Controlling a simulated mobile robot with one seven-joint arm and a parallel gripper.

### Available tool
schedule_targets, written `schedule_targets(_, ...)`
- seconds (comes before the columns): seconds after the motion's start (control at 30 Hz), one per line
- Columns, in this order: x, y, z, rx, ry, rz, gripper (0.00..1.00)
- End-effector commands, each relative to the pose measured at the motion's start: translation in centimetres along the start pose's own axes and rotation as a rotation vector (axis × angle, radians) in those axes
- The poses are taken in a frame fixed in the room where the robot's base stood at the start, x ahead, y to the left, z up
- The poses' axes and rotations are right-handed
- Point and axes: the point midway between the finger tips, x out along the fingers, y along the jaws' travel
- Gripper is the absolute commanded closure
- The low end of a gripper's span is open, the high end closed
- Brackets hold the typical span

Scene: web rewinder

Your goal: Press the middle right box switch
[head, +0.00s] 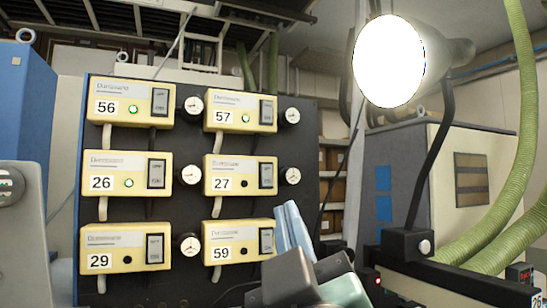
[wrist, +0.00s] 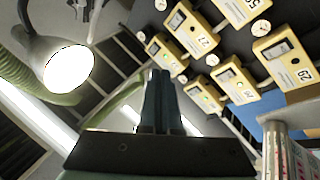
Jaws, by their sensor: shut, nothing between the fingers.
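The middle right box is a cream box (head: 240,176) numbered 27 on a dark panel, with a dark indicator lamp. Its grey rocker switch (head: 265,175) is at the box's right end. The box also shows in the wrist view (wrist: 195,36), rotated, at the upper right, with its switch (wrist: 177,20) in sight. My gripper (head: 282,208) has its blue fingers together and empty, below and right of box 27 and close beside box 59 in the head view. The fingers (wrist: 160,73) point upward in the wrist view. They appear apart from the switch.
Other similar boxes are 57 (head: 238,113) above, 59 (head: 238,243) below, and 56, 26 and 29 at left. Lamps on 56, 57 and 26 glow green. Round gauges (head: 293,176) protrude beside several boxes. A bright lamp (head: 388,62) and green hoses (head: 516,215) are at right.

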Motion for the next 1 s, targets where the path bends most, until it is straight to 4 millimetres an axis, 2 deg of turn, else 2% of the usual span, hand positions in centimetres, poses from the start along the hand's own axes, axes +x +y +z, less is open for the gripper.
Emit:
schedule_targets(0.03,2.7,1.6,-0.8,-0.106,-0.05,-0.051,1.0)
schedule_targets(0.1,4.9,2.2,-0.2,-0.263,-0.107,-0.15,1.0)
schedule_targets(0.2,7.2,3.1,0.3,-0.479,-0.148,-0.305,1.0)
schedule_targets(0.3,8.5,4.0,0.5,-0.662,-0.143,-0.452,1.0)
schedule_targets(0.4,9.1,4.6,0.4,-0.801,-0.112,-0.569,1.0)
schedule_targets(0.57,9.2,5.1,0.3,-0.927,-0.061,-0.676,1.0)
schedule_targets(1.0,9.2,5.0,0.5,-0.957,-0.045,-0.7,1.0)
